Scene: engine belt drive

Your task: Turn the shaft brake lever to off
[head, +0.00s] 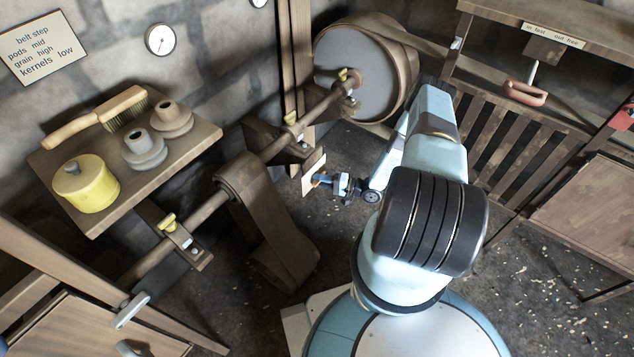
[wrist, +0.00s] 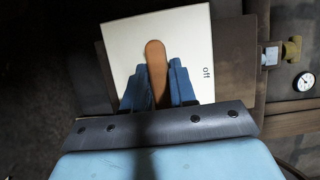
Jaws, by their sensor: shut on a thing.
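The shaft brake lever is an orange-brown handle (wrist: 156,62) in front of a pale plate (wrist: 190,35) in the wrist view. The word "off" shows on the right side of the plate, and the lever stands nearly straight up in that picture, not toward the word. My gripper (wrist: 157,85) has its blue fingers on both sides of the lever and is shut on it. In the head view my gripper (head: 322,180) is at the small pale plate (head: 312,173) below the shaft; the lever is too small to make out clearly there.
A wooden shelf (head: 195,140) with a yellow pot (head: 85,185) is at left. A slatted guard (head: 500,135) stands at right. Open floor lies at lower right.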

